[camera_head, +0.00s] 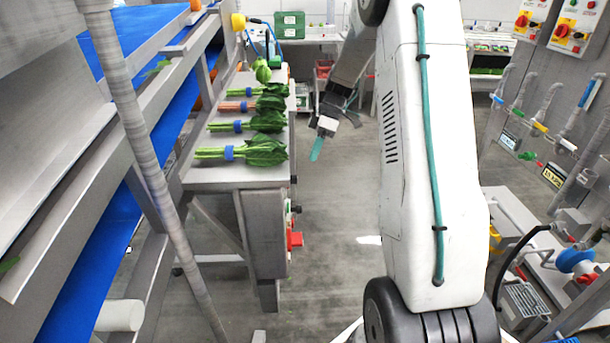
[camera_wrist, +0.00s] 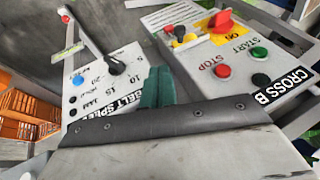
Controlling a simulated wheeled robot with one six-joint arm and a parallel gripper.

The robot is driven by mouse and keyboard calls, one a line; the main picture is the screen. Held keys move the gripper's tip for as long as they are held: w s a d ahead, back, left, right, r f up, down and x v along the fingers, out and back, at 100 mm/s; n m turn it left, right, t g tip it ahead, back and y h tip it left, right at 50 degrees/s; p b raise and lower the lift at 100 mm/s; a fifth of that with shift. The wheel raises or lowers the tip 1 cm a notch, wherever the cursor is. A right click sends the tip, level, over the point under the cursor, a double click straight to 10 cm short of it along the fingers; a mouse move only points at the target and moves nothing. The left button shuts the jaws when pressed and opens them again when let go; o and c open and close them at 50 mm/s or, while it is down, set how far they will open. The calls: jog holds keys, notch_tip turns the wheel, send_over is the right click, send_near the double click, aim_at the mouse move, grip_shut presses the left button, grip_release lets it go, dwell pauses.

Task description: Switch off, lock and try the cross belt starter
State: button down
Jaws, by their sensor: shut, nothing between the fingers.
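The cross belt starter, a grey box with a partly cut-off "CROSS B" label (camera_wrist: 283,86), shows in the wrist view. Its red rotary handle (camera_wrist: 221,21) sits on a yellow plate; "ON" is readable beside it. A green START button (camera_wrist: 259,52) and a red STOP button (camera_wrist: 222,71) are below. A small red, black and yellow item (camera_wrist: 180,35) lies left of the handle; I cannot tell if it is a padlock. My gripper (camera_head: 317,149) is shut and empty, its teal fingertips (camera_wrist: 157,88) in front of the panels, apparently not touching the handle.
A belt speed panel with a black knob (camera_wrist: 115,66) adjoins the starter at left. In the head view, tied green bunches (camera_head: 240,151) lie on the bench (camera_head: 215,178). Red-handled switch boxes (camera_head: 572,33) hang at upper right. The middle floor (camera_head: 335,205) is clear.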

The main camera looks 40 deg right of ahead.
jog(key=s+a+x, duration=0.1)
jog(key=s+x, duration=0.1)
jog(key=x, duration=1)
jog(key=shift+s+r, duration=0.25)
jog(key=shift+s, duration=0.1)
jog(key=shift+a, duration=0.15)
